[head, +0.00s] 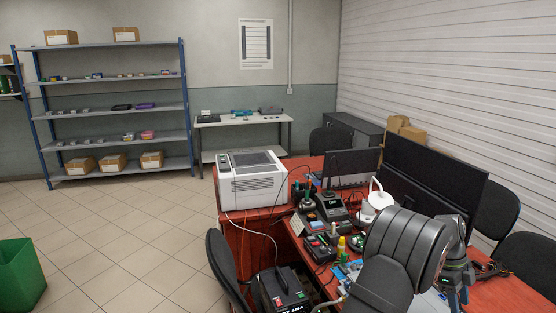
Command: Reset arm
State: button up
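My arm shows large and dark grey at the lower right, in front of the red desk (525,290). What looks like my gripper (492,269) is a small dark shape at the right of the arm, over the desk's right part. Its fingers are too small and dark to tell whether they are open or shut. I see nothing clearly held in it. No coolant hoses can be made out. My arm hides part of the desk top and the things behind it.
A white printer-like box (252,184) stands on the desk's left end. Two black monitors (433,182), a white lamp (380,196) and electronics crowd the desk. Black chairs (494,210) stand around it. A green bin (20,275) and shelving (115,95) are left; the tiled floor between is clear.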

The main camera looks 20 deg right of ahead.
jog(key=s+a+f+n+t+h, duration=0.1)
jog(key=s+n, duration=0.5)
jog(key=s, duration=0.7)
jog(key=s+a+f+n+t+h, duration=0.2)
jog(key=s+n, duration=0.4)
jog(key=s, duration=0.8)
jog(key=shift+s+a+f+n+t, duration=0.15)
jog(key=shift+a+f+n+t, duration=0.2)
jog(key=shift+f, duration=0.3)
jog(key=shift+d, duration=0.1)
